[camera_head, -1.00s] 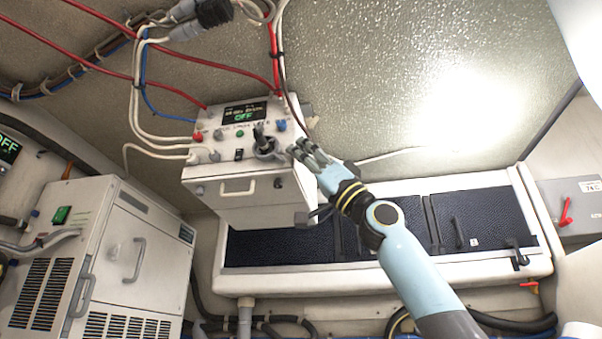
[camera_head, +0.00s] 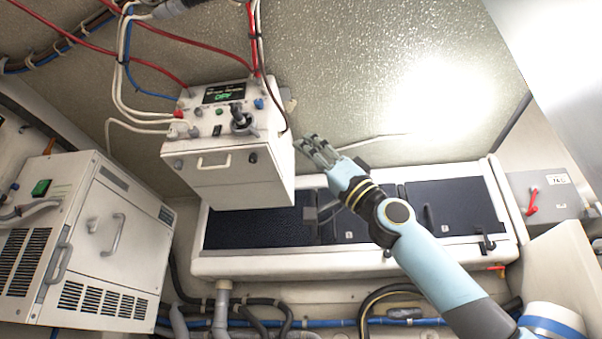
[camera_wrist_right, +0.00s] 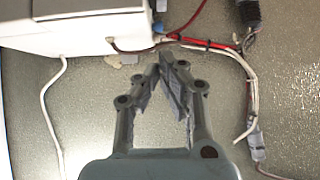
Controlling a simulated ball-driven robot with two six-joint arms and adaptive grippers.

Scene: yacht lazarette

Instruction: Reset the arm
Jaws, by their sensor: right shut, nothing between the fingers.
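My right gripper (camera_head: 314,148) is at the end of my light-blue right arm in the head view, just right of the white control box (camera_head: 238,184). Its fingers are shut with nothing between them; the right wrist view also shows the fingertips (camera_wrist_right: 168,62) together. The gripper is apart from the box. The box carries a small screen with green text (camera_head: 224,93), a black lever (camera_head: 240,118) and several coloured knobs on its top panel. My left gripper is not in view.
A white vented cabinet (camera_head: 88,240) stands at left. Dark panels in a white frame (camera_head: 350,262) lie below the box. A grey switch box with a red handle (camera_head: 548,198) is at right. Red and white cables (camera_head: 120,70) run above the box. The textured wall beside the gripper is clear.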

